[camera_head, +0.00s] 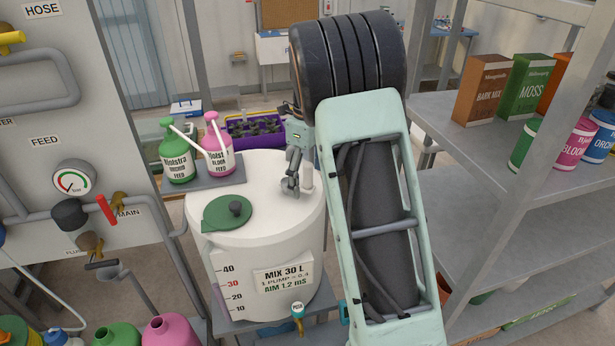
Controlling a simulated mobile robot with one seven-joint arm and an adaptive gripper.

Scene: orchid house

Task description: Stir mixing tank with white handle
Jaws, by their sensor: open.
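The mixing tank (262,245) is a white cylinder with level marks and a "MIX 30 L" label. A short pale upright handle (307,176) stands at the right rear of the tank top. My gripper (291,184) is over the tank top, just left of the handle, with its fingers pointing down. It is open and I see nothing between the fingers. Whether a finger touches the handle cannot be told. My arm hides the space right of the tank.
Green (177,160) and pink (217,150) pump bottles stand on a small grey shelf (203,183) behind the tank's left. A purple planter (252,133) is behind. A pipe panel (70,130) with a gauge stands left.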

